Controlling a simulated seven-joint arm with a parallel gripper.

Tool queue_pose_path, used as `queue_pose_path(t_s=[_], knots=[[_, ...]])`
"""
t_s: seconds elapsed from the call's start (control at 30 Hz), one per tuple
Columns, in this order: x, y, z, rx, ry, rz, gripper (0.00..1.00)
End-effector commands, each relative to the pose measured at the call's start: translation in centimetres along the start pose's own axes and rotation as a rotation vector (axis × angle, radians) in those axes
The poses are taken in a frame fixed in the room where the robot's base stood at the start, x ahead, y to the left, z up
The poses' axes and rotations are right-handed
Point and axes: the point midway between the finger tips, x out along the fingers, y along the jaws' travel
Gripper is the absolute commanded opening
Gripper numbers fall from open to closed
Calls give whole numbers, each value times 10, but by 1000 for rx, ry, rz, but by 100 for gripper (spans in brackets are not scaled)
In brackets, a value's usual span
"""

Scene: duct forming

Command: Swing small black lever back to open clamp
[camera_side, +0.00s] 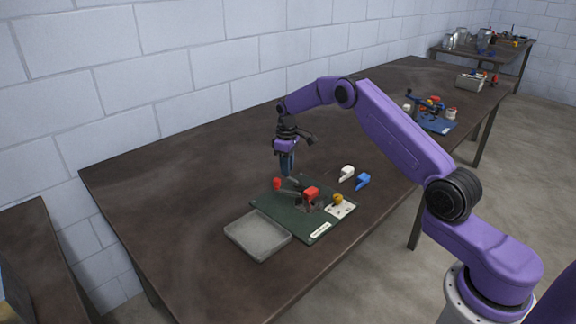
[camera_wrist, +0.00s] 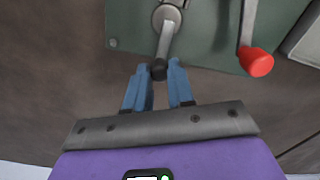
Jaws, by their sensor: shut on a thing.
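In the wrist view the small lever is a grey metal arm (camera_wrist: 166,42) on a round pivot, with a black knob (camera_wrist: 158,71) at its end. My gripper (camera_wrist: 158,67) has its two blue fingers on either side of the black knob and is shut on it. In the side view my gripper (camera_side: 287,172) is low at the far edge of the green base plate (camera_side: 272,207), and the black knob is too small to tell there. A second, longer lever with a red knob (camera_wrist: 256,61) is to the right in the wrist view.
A shallow grey tray (camera_side: 258,236) is at the plate's front left. The table's left part is clear.

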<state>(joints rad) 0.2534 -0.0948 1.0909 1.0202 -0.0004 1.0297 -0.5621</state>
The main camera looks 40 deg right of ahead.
Motion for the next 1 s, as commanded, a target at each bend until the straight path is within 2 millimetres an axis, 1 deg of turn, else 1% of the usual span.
queue_pose_path(t_s=[0.03, 0.37, 0.4, 0.47, 0.8, 0.87, 0.97, 1.0], knots=[[-1, -2, -2, -6, 2, -1, 0], [-1, -3, -2, -8, 2, -2, 0], [-1, -3, -2, -8, 2, -2, 29], [-1, -3, -2, -7, 2, -2, 49], [-2, -1, -1, -4, 1, -1, 49], [-6, -1, -1, -4, 1, 0, 49], [-18, -1, -1, -5, 3, 1, 49], [-25, -1, -1, -5, 3, 1, 49]])
